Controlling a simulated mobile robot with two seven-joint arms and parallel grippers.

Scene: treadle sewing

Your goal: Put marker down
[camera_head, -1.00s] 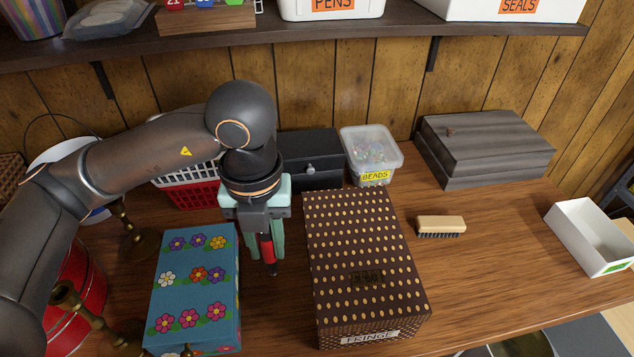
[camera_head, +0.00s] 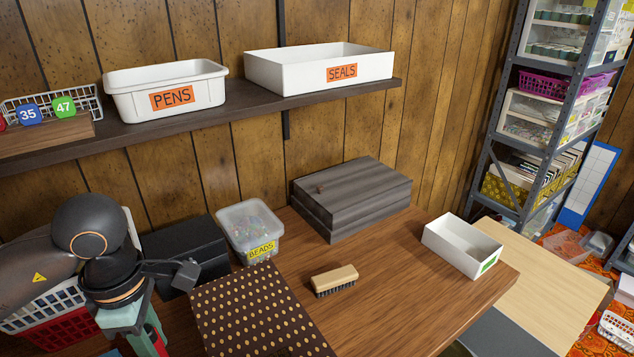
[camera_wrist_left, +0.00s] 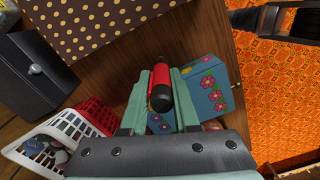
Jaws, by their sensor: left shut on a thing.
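The marker (camera_wrist_left: 160,74), red with black ends, is held between the pale green fingers of my left gripper (camera_wrist_left: 161,100) in the left wrist view. In the head view my left gripper (camera_head: 150,344) is at the bottom left, left of the brown dotted box (camera_head: 245,310). Its fingertips are cut off by the frame edge, and only some red shows beside them. In the wrist view the marker is over the wooden table (camera_wrist_left: 195,45), beside the blue flowered box (camera_wrist_left: 208,92). I cannot tell whether it touches the table. My right gripper is not in view.
A brush (camera_head: 334,280), a clear beads tub (camera_head: 249,231), a grey wooden box (camera_head: 350,198) and an open white tray (camera_head: 462,246) stand on the table. A white PENS bin (camera_head: 166,90) and SEALS bin (camera_head: 318,70) are on the shelf. The table around the brush is bare.

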